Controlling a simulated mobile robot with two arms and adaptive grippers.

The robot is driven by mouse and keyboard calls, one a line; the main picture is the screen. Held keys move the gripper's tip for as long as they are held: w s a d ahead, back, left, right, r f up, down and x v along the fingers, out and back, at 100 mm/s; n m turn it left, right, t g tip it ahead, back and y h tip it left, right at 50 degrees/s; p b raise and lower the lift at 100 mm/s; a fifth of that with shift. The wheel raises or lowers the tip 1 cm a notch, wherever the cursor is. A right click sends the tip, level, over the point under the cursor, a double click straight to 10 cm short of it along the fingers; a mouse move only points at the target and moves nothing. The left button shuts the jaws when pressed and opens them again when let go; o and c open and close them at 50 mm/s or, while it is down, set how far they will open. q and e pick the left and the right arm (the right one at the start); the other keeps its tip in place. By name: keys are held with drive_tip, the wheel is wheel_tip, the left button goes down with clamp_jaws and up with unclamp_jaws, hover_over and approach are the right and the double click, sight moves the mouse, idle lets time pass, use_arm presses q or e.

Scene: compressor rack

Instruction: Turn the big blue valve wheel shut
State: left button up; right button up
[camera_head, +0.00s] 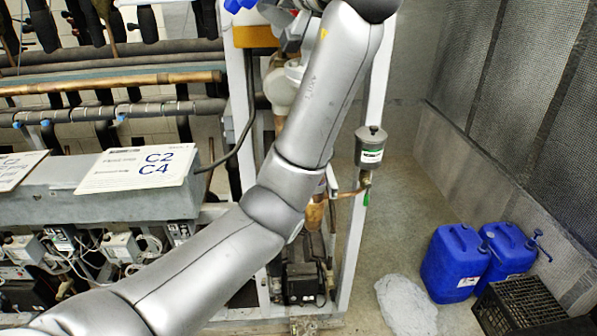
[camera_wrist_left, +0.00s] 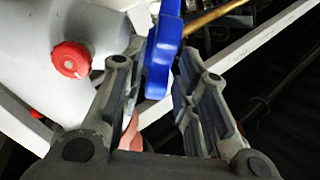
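The blue valve wheel (camera_head: 240,4) shows only as a small piece at the top edge of the head view; the rest is out of frame or behind my arm. In the left wrist view a blue part of it (camera_wrist_left: 163,58) stands between the fingertips of my left gripper (camera_wrist_left: 163,72). The fingers are spread, with the blue part close to the right finger and a gap on the left. Whether a finger touches it I cannot tell. My left arm crosses the head view and hides much of the frame behind it. My right gripper is in neither view.
A red round knob (camera_wrist_left: 71,60) on a pale housing is left of the fingers. A grey canister (camera_head: 370,146) hangs on the white post. Blue jugs (camera_head: 455,263) and a black crate (camera_head: 520,306) stand at right. The floor between is partly clear, with a plastic sheet (camera_head: 406,305).

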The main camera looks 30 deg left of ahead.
use_arm(q)
drive_tip(key=w+d+f+m+h, duration=0.1)
drive_tip(key=f+m+h, duration=0.1)
drive_tip(key=f, duration=0.9)
drive_tip(key=w+d+f+m+h, duration=0.1)
drive_tip(key=f+h, duration=0.1)
drive_tip(key=f, duration=1)
drive_tip(key=d+f+m+t+h, duration=0.1)
drive_tip(key=d+f+m+h, duration=0.1)
drive_tip(key=f, duration=0.9)
drive_tip(key=shift+w+f+m+h+b, duration=0.2)
drive_tip(key=shift+w+m+h+b, duration=0.1)
drive_tip(key=shift+w+h+b, duration=0.25)
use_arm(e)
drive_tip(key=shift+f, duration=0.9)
use_arm(q)
drive_tip(key=shift+s+r, duration=0.1)
drive_tip(key=shift+s, duration=0.05)
